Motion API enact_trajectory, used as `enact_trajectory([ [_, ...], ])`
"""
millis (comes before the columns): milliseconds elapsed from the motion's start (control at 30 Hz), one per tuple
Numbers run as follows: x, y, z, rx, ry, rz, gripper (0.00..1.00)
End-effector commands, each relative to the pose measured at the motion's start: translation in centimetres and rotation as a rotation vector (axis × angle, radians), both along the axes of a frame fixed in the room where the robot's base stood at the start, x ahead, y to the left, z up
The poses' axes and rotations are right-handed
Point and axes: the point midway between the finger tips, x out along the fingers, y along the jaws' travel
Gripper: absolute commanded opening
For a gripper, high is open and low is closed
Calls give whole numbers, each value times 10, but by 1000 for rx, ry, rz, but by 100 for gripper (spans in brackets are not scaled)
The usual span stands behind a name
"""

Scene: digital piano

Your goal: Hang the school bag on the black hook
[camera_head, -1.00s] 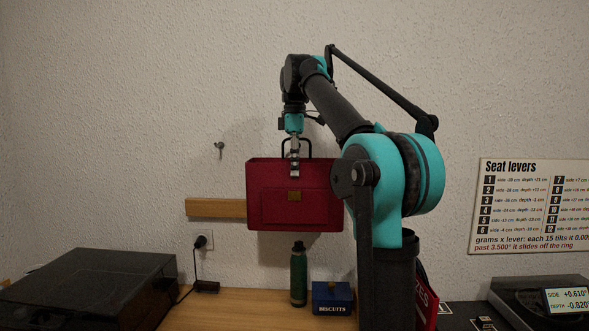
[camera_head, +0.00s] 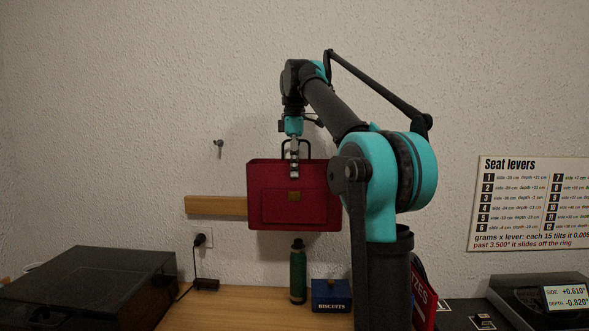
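The red school bag (camera_head: 294,213) is upright above the desk, in front of the wall, with a black loop handle (camera_head: 309,147) on top and a small brass-coloured clasp. My gripper (camera_head: 294,171) points straight down at the bag's top middle. Its narrow fingers look shut at the handle and overlap the upper front of the bag; the exact contact is too small to see. A small dark grey hook (camera_head: 218,146) is on the wall, left of and above the bag, with nothing on it. I cannot tell whether another hook is hidden behind the bag.
A wooden rail (camera_head: 214,206) on the wall runs behind the bag. Below stand a green bottle (camera_head: 298,272) and a blue biscuit box (camera_head: 331,295). The wall around the hook is clear.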

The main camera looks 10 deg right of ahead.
Motion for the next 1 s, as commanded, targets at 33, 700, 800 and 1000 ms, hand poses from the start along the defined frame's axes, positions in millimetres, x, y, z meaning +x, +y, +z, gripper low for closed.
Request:
enact_trajectory([
  [33,0,0,0,0,0,0,0],
  [700,0,0,-2,0,0,0,7],
  [800,0,0,-2,0,0,0,20],
  [1000,0,0,-2,0,0,0,29],
])
